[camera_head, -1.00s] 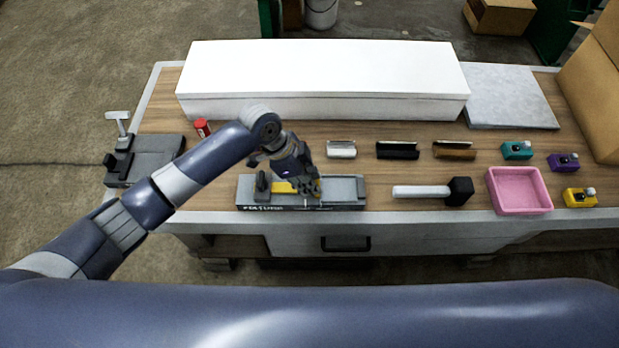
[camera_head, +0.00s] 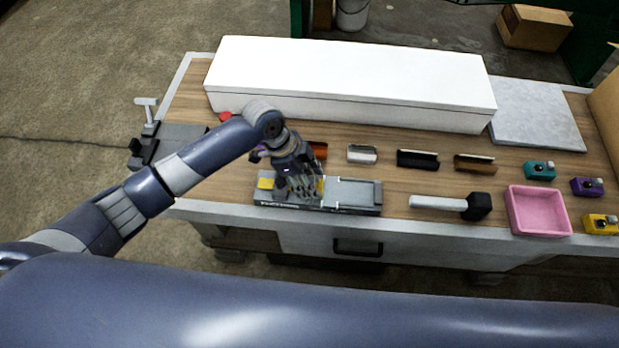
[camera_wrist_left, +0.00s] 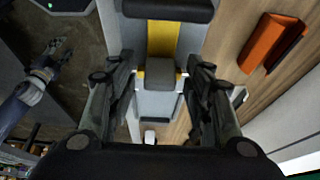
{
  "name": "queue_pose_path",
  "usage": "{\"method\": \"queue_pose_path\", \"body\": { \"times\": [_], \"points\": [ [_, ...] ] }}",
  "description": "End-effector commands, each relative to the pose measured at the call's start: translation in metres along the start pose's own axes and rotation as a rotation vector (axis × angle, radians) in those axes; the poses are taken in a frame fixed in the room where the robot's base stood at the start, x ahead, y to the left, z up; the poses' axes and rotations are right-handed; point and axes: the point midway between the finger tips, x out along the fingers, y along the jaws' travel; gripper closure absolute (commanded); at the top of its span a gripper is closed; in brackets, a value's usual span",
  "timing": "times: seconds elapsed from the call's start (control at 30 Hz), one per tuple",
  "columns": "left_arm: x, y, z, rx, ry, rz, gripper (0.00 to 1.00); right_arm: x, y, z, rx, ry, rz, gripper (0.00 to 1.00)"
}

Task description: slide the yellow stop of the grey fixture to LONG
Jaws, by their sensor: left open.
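The grey fixture (camera_head: 352,195) lies along the front edge of the bench, with lettering on its front face too small to read. Its yellow stop (camera_head: 266,183) shows left of my left gripper (camera_head: 302,195), which covers the fixture's middle. In the left wrist view the yellow stop (camera_wrist_left: 159,42) runs between a black bar at the top and a grey block (camera_wrist_left: 160,75). My left gripper (camera_wrist_left: 160,98) is open, its fingers either side of that block; contact cannot be told. What is probably my right gripper (camera_wrist_left: 55,55) shows small at the left edge, its state unclear.
An orange part (camera_head: 318,150) lies just behind my left gripper. Silver (camera_head: 362,154), black (camera_head: 417,159) and brown (camera_head: 474,163) parts continue that row. A black-headed mallet (camera_head: 440,203) and a pink tray (camera_head: 538,210) stand right. A long white box (camera_head: 350,85) fills the back.

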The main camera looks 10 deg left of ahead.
Motion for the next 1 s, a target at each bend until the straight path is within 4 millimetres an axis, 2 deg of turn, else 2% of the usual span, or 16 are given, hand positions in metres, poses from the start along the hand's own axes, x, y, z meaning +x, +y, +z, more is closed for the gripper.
{"method": "queue_pose_path", "body": {
  "times": [0.17,0.4,0.6,0.77,1.0],
  "points": [
    [-0.021,-0.001,0.001,0.001,0.0,-0.004,0.53,0.0,-0.001,0.0,0.001,0.0,-0.001,0.6],
    [-0.073,-0.001,0.002,0.001,-0.001,-0.005,0.53,0.0,-0.002,0.0,0.001,0.0,-0.003,0.6],
    [-0.106,-0.001,0.002,0.0,-0.001,-0.004,0.53,0.0,-0.003,0.0,0.001,0.0,-0.003,0.6],
    [-0.118,-0.001,0.002,-0.001,0.0,-0.002,0.53,0.0,-0.003,0.0,0.001,0.0,-0.003,0.6],
    [-0.12,0.0,0.002,-0.002,-0.001,-0.001,0.53,0.0,-0.003,0.0,0.001,0.0,-0.003,0.6]
  ]
}}
